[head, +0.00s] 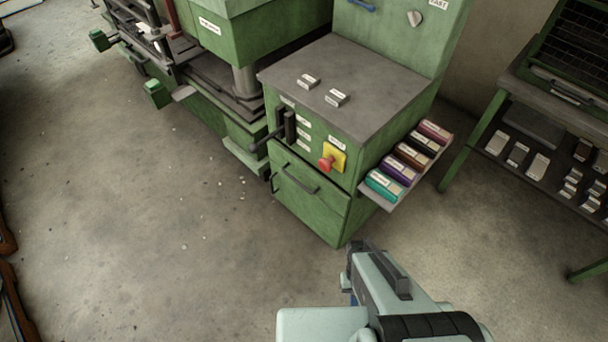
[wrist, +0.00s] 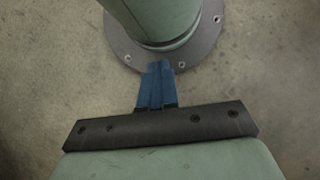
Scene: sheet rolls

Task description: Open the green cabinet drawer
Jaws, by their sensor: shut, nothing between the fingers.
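The green cabinet (head: 352,180) stands at the centre of the head view, with a grey top. Its lower front holds a green drawer (head: 318,206) with a dark bar handle (head: 295,180); the drawer front sits flush with the cabinet, shut. My gripper (wrist: 157,66) shows in the wrist view with its blue fingers together and empty, over bare floor and close to my own base. In the head view my arm is at the bottom, in front of the cabinet and apart from it; the fingers are mostly hidden there. The wrist view does not show the cabinet.
A side shelf with several coloured boxes (head: 384,184) juts out right. A green machine (head: 222,85) stands left, a rack (head: 500,130) right. Floor (head: 170,240) before the drawer is clear.

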